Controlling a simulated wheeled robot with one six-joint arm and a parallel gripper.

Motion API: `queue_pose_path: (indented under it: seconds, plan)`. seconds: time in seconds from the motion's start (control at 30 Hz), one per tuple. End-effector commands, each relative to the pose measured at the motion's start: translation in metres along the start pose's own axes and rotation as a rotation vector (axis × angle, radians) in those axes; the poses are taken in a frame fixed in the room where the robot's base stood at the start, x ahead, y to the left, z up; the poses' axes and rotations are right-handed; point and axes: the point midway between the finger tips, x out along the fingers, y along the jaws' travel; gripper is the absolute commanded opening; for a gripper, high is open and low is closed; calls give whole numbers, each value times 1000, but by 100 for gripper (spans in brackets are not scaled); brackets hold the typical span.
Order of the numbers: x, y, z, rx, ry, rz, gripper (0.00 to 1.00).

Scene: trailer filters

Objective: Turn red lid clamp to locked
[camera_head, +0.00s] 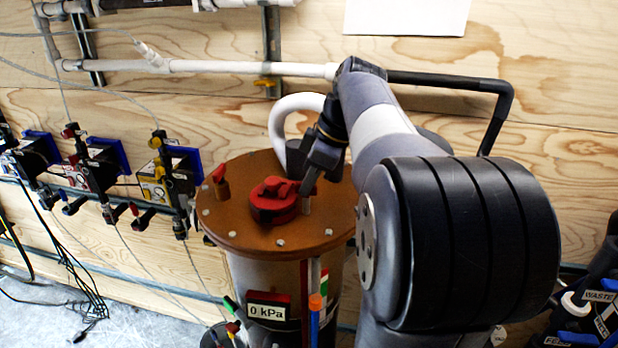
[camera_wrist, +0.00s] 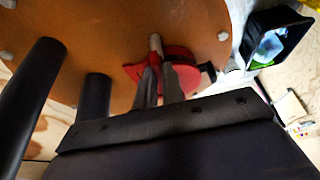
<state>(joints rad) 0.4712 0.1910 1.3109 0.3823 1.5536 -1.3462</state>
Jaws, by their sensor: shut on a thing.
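The red lid clamp (camera_head: 272,200) is a round red knob with a raised grip, on the brown round lid (camera_head: 240,235) of the filter vessel (camera_head: 262,278). My gripper (camera_head: 308,190) comes down from the upper right and meets the clamp's right side. In the wrist view, my gripper (camera_wrist: 158,98) has its fingers close together at the red clamp (camera_wrist: 182,78), by a pale peg (camera_wrist: 155,42). The fingers are shut on part of the clamp, and they hide some of it. Whether the clamp stands at locked cannot be read.
A smaller red fitting (camera_head: 221,182) stands on the lid's left. A white curved pipe (camera_head: 292,108) rises behind the lid. A "0 kPa" display (camera_head: 268,310) is on the vessel's front, beside coloured markers (camera_head: 316,312). Valve boxes (camera_head: 95,172) line the wooden wall at left.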

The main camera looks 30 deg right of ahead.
Motion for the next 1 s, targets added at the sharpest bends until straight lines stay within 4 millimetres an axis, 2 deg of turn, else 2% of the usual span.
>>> queue_pose_path:
  seconds: [0.3,0.73,0.77,1.0]
  plan:
    - [-2,1,-2,-79,4,-26,0]
    - [-2,0,-2,-88,5,-30,0]
    - [-2,0,-2,-88,5,-30,10]
    - [-1,0,-1,-86,3,-32,29]
